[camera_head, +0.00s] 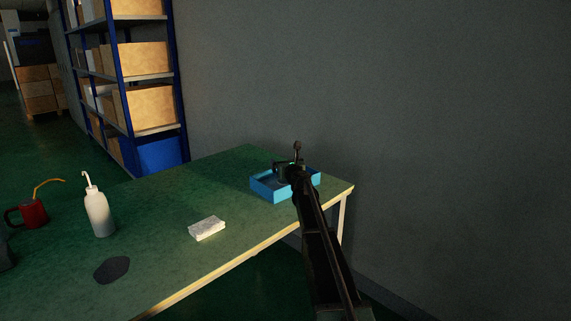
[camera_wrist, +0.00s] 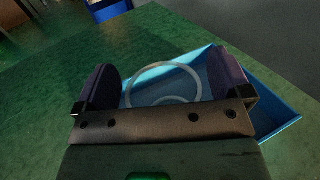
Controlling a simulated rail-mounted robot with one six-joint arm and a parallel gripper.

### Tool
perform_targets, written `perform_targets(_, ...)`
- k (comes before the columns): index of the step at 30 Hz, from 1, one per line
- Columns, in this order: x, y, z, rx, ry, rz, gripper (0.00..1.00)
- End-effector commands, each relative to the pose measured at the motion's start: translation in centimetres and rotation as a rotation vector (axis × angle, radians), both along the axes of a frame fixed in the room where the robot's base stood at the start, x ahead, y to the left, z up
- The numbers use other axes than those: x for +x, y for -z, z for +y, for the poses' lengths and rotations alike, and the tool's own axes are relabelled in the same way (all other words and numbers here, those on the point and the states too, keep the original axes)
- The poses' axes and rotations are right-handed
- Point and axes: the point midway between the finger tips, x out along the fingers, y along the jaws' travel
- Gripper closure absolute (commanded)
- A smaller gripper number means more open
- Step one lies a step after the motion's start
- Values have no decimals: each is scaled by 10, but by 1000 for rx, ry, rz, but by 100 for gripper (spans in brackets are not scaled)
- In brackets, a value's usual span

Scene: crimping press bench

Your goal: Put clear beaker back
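The clear beaker (camera_wrist: 163,65) shows in the wrist view as a pale round rim with a smaller ring inside it. It is over or in the blue tray (camera_wrist: 279,125); I cannot tell whether it rests on the floor of the tray. My gripper (camera_wrist: 165,88) has its two dark purple pads wide apart, one on each side of the rim. I cannot tell whether the pads touch the beaker. In the head view my gripper (camera_head: 290,170) is at the blue tray (camera_head: 268,194), and I cannot make out the beaker there.
A grey wall stands behind. The tray is near the right corner, with clear bench to its left.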

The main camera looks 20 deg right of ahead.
Motion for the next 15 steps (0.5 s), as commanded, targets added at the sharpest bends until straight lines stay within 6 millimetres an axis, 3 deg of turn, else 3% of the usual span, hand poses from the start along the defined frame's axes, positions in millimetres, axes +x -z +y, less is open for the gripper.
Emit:
perform_targets(8,0,-2,0,0,0,0,4)
perform_targets(12,0,-17,0,0,0,0,4)
perform_targets(15,-21,-12,3,0,1,0,4)
